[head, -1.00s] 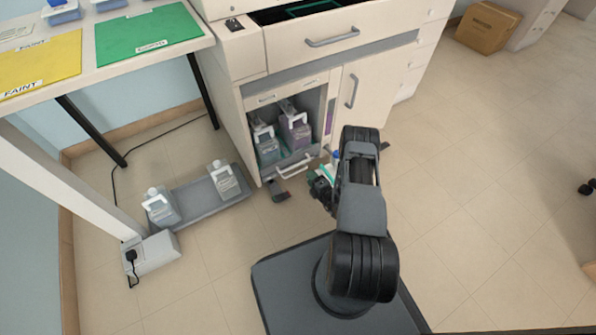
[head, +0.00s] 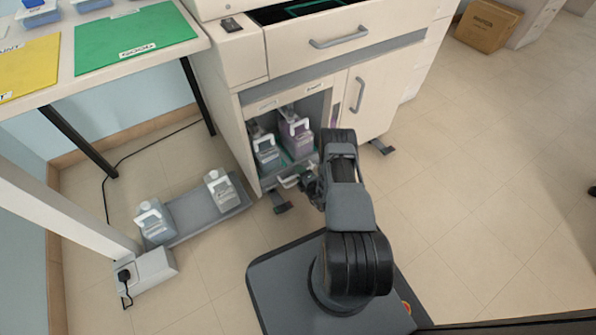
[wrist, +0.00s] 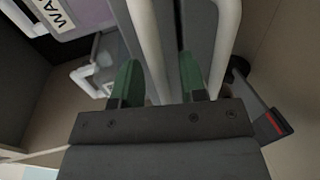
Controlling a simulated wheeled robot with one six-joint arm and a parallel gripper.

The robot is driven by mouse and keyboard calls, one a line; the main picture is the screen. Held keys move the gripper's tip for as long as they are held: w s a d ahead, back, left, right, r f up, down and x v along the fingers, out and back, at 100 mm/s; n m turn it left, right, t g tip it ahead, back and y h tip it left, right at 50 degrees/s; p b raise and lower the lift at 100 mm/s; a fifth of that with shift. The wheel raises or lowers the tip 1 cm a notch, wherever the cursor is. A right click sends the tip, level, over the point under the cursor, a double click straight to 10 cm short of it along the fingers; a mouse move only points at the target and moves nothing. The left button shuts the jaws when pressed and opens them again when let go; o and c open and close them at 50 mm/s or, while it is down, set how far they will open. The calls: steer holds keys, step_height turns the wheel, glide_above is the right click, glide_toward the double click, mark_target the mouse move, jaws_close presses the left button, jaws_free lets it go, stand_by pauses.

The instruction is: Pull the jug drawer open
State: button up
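The jug drawer (head: 268,181) is at the bottom of the white cabinet's open bay and looks closed in the head view. Its pale handle (head: 289,181) is on its front, partly hidden by my gripper (head: 306,184). In the wrist view, my gripper (wrist: 160,82) has its two green fingers apart, one on each side of a white handle bar (wrist: 150,45). A second white bar (wrist: 225,45) runs outside the right finger. I cannot tell whether the fingers touch the bar. A grey jug (head: 266,154) and a purple jug (head: 300,139) stand in the drawer.
A cabinet door (head: 368,98) is right of the bay, and a drawer handle (head: 339,37) is above. Cabinet feet (head: 282,203) stick out at floor level. A grey tray (head: 184,232) with two jugs lies on the floor at left.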

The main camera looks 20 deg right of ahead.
steer(key=shift+w, duration=0.25)
steer(key=shift+d, duration=0.1)
jaws_close()
stand_by(0.4)
